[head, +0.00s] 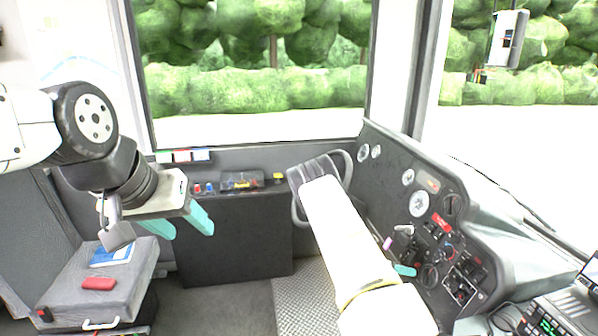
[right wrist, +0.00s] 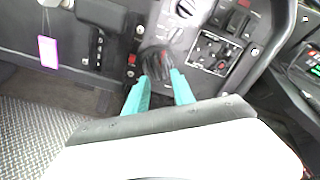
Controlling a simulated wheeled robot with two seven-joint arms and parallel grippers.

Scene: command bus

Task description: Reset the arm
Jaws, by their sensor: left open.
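On the dashboard (head: 425,190), a dark lever or handle (right wrist: 155,62) stands between or just beyond the two teal fingertips of my right gripper (right wrist: 160,85) in the right wrist view. I cannot tell whether the fingers touch it. In the head view, only a small teal part of the right gripper (head: 404,270) shows by the dark controls, and the rest is hidden. My left gripper (head: 180,222) is open and empty, above the floor beside the grey seat at left.
The grey seat (head: 135,275) carries a blue-and-white booklet (head: 112,252) and a red item (head: 98,283). Panel switches and gauges (head: 419,203) crowd around the right gripper. A pink tag (right wrist: 48,51) hangs left of it. The windshield is behind.

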